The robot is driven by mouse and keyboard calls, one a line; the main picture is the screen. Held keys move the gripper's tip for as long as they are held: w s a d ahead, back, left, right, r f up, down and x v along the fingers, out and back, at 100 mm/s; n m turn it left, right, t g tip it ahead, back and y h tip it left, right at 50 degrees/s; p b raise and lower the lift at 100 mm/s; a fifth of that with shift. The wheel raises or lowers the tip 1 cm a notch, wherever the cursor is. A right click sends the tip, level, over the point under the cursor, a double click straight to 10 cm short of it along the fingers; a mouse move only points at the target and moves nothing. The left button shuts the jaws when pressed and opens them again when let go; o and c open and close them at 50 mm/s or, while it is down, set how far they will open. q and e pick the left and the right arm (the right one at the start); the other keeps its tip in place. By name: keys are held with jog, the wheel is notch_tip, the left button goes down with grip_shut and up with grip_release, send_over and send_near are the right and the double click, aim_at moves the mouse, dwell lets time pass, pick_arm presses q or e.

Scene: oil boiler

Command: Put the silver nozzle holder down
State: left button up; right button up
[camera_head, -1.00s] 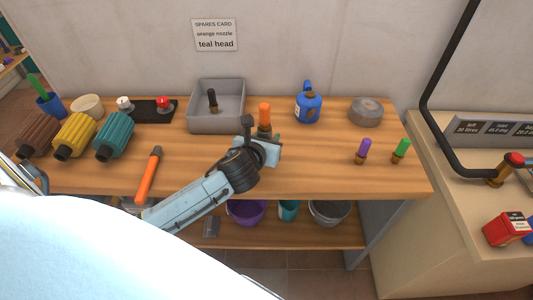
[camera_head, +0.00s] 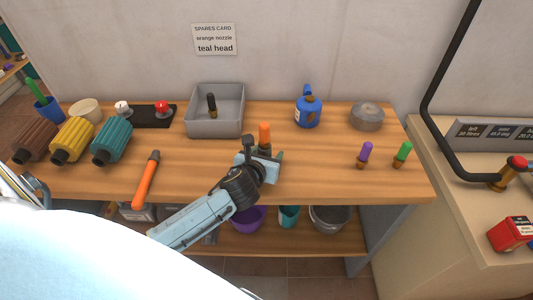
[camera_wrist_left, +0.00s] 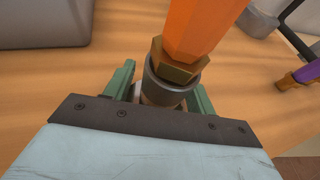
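The silver nozzle holder (camera_wrist_left: 165,92) is a short grey cylinder in the left wrist view. An orange nozzle (camera_wrist_left: 200,25) with a brass hex collar stands in its top; the nozzle also shows in the head view (camera_head: 264,134). My left gripper (camera_head: 268,162) is over the front middle of the wooden bench, with its green fingers (camera_wrist_left: 160,95) on either side of the holder. It appears shut on the holder, though the finger contact is partly hidden. I cannot tell whether the holder's base touches the bench. My right gripper is not in view.
Behind the gripper are a grey bin (camera_head: 216,128) with a dark nozzle and a blue oil can (camera_head: 309,112). An orange-handled tool (camera_head: 146,181) lies left. Bench top (camera_head: 320,165) is clear between gripper and purple nozzle.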

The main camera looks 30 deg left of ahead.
pick_arm(q)
jog(key=shift+r, duration=0.1)
jog(key=shift+s+r, duration=0.1)
jog(key=shift+r, duration=0.05)
jog(key=p+v, duration=0.2)
jog(key=v, duration=0.9)
jog(key=shift+s+d+r, duration=0.1)
jog(key=shift+s, duration=0.3)
